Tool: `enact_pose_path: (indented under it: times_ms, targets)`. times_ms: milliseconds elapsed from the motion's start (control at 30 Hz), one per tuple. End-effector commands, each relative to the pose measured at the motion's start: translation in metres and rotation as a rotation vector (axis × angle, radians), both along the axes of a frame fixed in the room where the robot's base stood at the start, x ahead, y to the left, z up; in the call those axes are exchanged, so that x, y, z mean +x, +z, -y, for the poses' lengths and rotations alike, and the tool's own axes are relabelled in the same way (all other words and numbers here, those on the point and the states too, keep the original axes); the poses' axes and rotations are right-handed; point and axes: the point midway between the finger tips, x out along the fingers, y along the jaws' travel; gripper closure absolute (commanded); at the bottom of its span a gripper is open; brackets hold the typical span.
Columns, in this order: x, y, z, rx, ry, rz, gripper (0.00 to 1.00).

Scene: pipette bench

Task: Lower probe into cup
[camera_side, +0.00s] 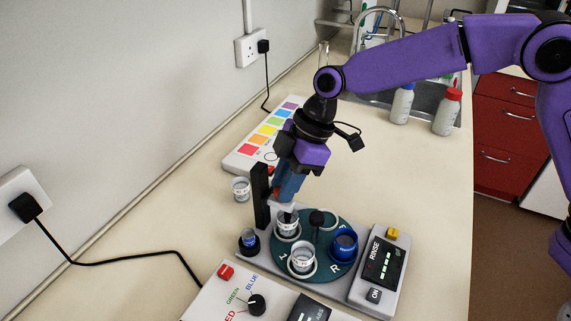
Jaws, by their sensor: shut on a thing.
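My gripper (287,186) points down over the round teal turntable (321,262). It is shut on the probe, whose body is mostly hidden by the fingers. The probe's dark lower end (287,214) shows just below the fingers, at the mouth of a clear cup (287,227) on the turntable's back left. I cannot tell how deep the tip sits in that cup. Another clear cup (302,261) stands at the front of the turntable, and a blue cup (344,246) at its right.
A black post (261,197) stands close left of my gripper. A loose clear cup (240,189) is on the bench behind it. The rinse panel (384,262) is right of the turntable, a dial box (240,298) in front. Bench at the right is clear.

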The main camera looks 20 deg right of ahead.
Motion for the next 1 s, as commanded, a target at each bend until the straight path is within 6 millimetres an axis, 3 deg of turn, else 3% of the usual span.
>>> enact_pose_path:
  times_ms: [300,333,400,1000]
  targets:
    - [-0.0008,-0.0072,0.0004,-0.004,0.001,-0.002,1.00]
    - [-0.0008,-0.0075,0.0005,-0.005,0.001,-0.002,0.69]
    - [-0.0008,-0.0071,0.0005,-0.005,0.001,-0.002,0.47]
    - [0.0014,-0.0010,-0.0011,0.006,-0.001,0.007,0.46]
